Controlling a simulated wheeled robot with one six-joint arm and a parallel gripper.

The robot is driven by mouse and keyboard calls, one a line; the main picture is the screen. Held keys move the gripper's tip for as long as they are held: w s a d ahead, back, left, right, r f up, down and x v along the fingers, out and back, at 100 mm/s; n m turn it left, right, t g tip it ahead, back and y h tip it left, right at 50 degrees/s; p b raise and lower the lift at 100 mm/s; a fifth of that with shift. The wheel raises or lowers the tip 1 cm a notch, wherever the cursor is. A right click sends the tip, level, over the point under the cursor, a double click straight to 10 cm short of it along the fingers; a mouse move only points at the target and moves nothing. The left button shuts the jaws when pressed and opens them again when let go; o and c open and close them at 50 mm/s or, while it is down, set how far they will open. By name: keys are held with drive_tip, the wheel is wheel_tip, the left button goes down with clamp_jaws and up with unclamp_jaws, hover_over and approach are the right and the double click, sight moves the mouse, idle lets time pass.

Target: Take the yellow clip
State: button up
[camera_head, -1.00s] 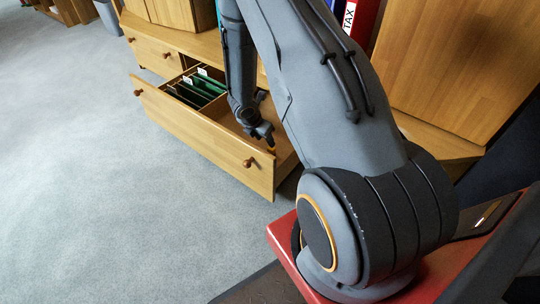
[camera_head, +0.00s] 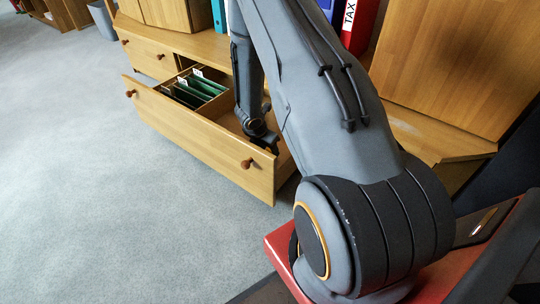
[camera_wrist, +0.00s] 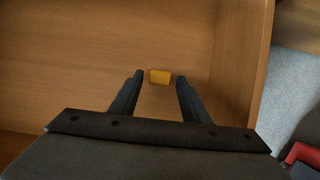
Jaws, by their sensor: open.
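The yellow clip (camera_wrist: 160,77) lies on the wooden bottom of the open drawer, near the drawer's end wall. In the wrist view it shows just beyond my fingertips, centred between them. My gripper (camera_wrist: 159,80) is open and empty, with one dark finger on each side of the clip's line. I cannot tell the exact height of the fingers above the drawer bottom. In the head view my gripper (camera_head: 270,143) reaches down into the near end of the open drawer (camera_head: 200,140), and the clip is hidden there.
Green hanging files (camera_head: 198,88) fill the far part of the drawer. The drawer's front panel has round knobs and its walls stand close around my gripper. Binders (camera_head: 352,22) stand on the cabinet above. The grey carpet (camera_head: 80,200) at left is clear.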

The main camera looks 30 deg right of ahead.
drive_tip(key=shift+c, duration=0.2)
clamp_jaws()
drive_tip(key=shift+r+p, duration=1.55)
wheel_tip(320, 180, up, 8)
drive_tip(key=p, duration=0.7)
idle(0.7)
